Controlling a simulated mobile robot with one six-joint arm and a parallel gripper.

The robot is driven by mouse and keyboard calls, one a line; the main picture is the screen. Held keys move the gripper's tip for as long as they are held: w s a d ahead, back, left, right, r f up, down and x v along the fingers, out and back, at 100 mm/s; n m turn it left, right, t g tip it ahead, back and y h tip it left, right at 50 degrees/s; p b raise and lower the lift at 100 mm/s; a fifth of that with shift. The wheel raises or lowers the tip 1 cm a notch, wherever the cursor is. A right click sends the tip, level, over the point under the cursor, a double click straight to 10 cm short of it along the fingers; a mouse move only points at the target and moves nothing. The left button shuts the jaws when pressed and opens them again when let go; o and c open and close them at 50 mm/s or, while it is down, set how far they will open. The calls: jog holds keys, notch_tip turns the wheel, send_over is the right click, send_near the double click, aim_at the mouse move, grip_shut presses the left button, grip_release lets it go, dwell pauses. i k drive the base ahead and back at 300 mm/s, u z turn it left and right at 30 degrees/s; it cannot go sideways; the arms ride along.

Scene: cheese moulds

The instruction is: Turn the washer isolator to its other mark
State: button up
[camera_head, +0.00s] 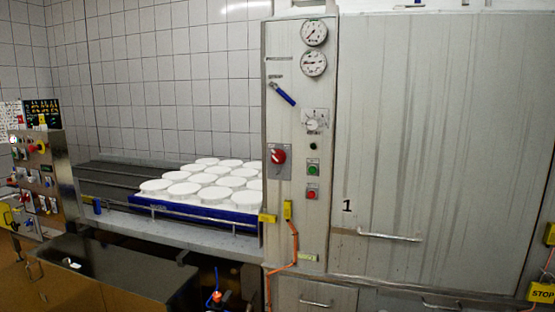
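A red rotary isolator switch (278,156) sits on a grey plate on the tall steel control column in the middle of the head view. Its knob looks tilted off upright; its marks are too small to read. Another red and yellow rotary switch (38,147) is on the steel panel at the far left. No label that I can read tells which one belongs to the washer. My gripper is not in view.
The column also bears two gauges (313,65), a blue lever (283,94), a dial (313,122), a green button (313,167) and a red button (312,192). White round moulds (205,180) fill a blue tray (190,212) to its left. A large steel door (440,150) is right.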

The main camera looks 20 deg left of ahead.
aim_at(279, 157)
jog(key=z, duration=0.5)
jog(key=i, duration=0.7)
jog(key=u, duration=1.75)
jog(key=i, duration=0.45)
jog(key=z, duration=0.4)
